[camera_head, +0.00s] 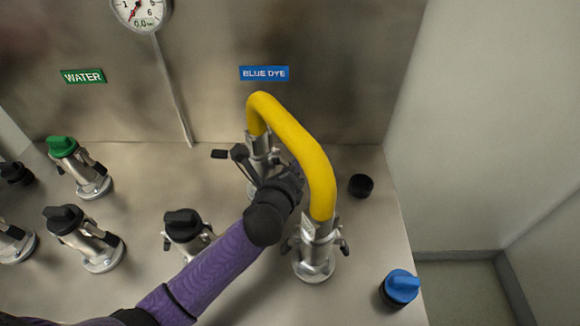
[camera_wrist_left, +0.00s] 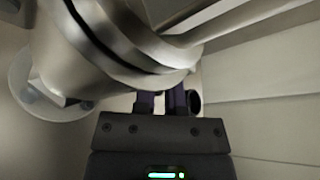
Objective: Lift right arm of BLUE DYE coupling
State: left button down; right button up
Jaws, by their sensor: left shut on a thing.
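The BLUE DYE coupling (camera_head: 259,146) stands upright on the steel deck below the blue label (camera_head: 264,73). A yellow hose (camera_head: 300,142) arches from its top to a nearer coupling (camera_head: 316,246). Its left arm (camera_head: 220,154) sticks out sideways with a black tip. My left gripper (camera_head: 291,181) is at the coupling's right side, under the hose, shut on its right arm, which is mostly hidden by the gripper. In the left wrist view, the gripper's fingers (camera_wrist_left: 164,102) reach behind a large metal coupling body (camera_wrist_left: 100,55); their tips are hidden. My right gripper is not in view.
A loose black cap (camera_head: 361,185) lies right of the hose, and a blue-capped fitting (camera_head: 400,288) stands at the deck's right edge. A green-capped coupling (camera_head: 78,165) and several black-capped ones stand at left. A gauge (camera_head: 140,12) is on the back wall.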

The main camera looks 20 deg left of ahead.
pick_arm(q)
jog(key=shift+w+d+r+n+t+h, duration=0.1)
jog(key=shift+d+r+n+t+h, duration=0.15)
jog(key=shift+n, duration=0.3)
jog(key=shift+w+d+r+n+t+h, duration=0.15)
jog(key=shift+r+n+h, duration=0.1)
jog(key=shift+n, duration=0.3)
jog(key=n, duration=0.1)
jog(key=r+n+t+h, duration=0.1)
jog(key=shift+d+n, duration=0.25)
jog(key=shift+n, duration=0.15)
jog(key=shift+d+r+n+t+b, duration=0.1)
jog(key=shift+r+n+t+b, duration=0.45)
jog(key=shift+n, duration=0.45)
jog(key=shift+r+n+t, duration=0.3)
jog(key=shift+n+t, duration=0.05)
jog(key=shift+n, duration=0.65)
jog(key=shift+r, duration=0.1)
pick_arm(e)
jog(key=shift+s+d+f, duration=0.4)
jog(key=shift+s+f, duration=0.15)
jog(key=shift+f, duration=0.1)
pick_arm(q)
jog(key=shift+n, duration=0.3)
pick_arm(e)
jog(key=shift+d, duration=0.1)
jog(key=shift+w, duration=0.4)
